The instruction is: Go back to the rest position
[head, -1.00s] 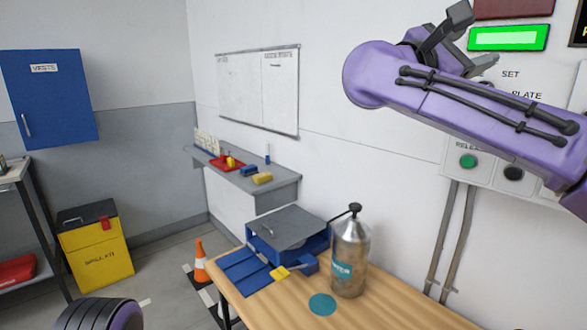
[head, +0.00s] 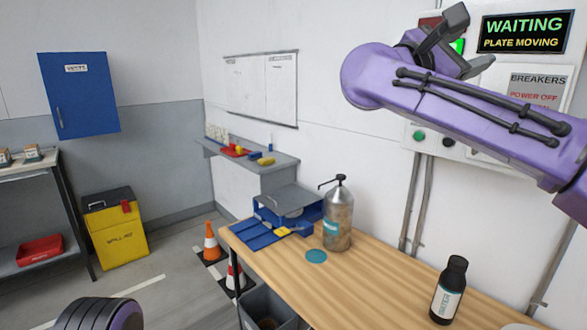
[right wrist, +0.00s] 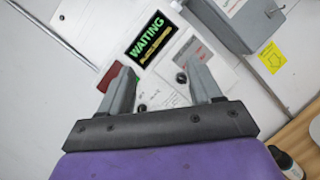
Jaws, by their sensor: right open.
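My right gripper (head: 463,42) is raised at the upper right of the head view, in front of the wall panel, with its purple arm coming in from the right. Its two grey fingers are apart with nothing between them in the right wrist view (right wrist: 160,88). Behind them shows a black display (right wrist: 150,38), which reads "WAITING, PLATE MOVING" in the head view (head: 525,32). A dark and purple part of my left arm shows at the bottom left of the head view; its gripper is out of frame.
A wooden table (head: 385,285) holds a steel pump can (head: 338,222), a blue box (head: 287,208) and a black bottle (head: 449,290). Traffic cones (head: 211,241) and a yellow bin (head: 117,237) stand on the floor at left. A grey shelf (head: 270,160) juts from the wall.

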